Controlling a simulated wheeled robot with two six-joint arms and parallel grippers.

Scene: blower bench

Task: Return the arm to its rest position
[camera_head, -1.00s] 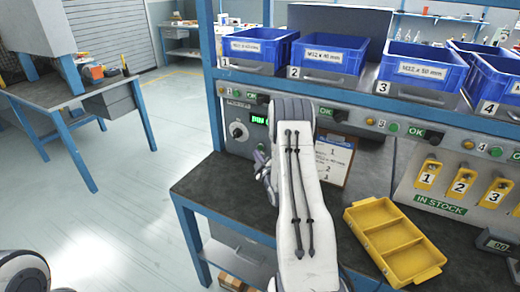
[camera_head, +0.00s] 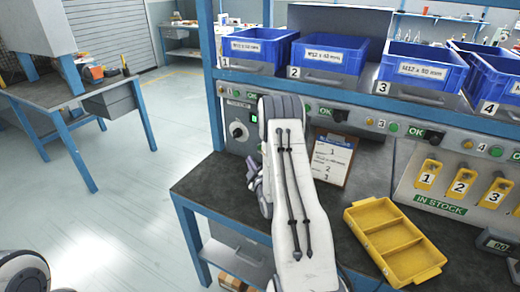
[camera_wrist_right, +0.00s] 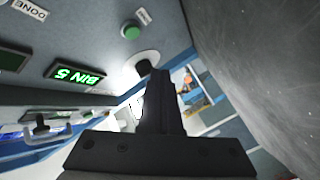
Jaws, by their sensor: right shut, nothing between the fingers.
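My right arm is raised over the bench, its white forearm in the middle of the head view. My right gripper (camera_head: 253,172) shows partly at the forearm's left side, above the bench top and in front of the control panel. In the wrist view the dark fingers (camera_wrist_right: 158,95) are together, with nothing between them. My left gripper is out of view.
The bench (camera_head: 205,185) holds a yellow three-compartment tray (camera_head: 411,262) on the right and a clipboard (camera_head: 345,153) behind my forearm. Blue bins (camera_head: 333,57) line the shelf above. A green "BIN 5" display (camera_wrist_right: 75,73) is close to the gripper. Open floor lies left.

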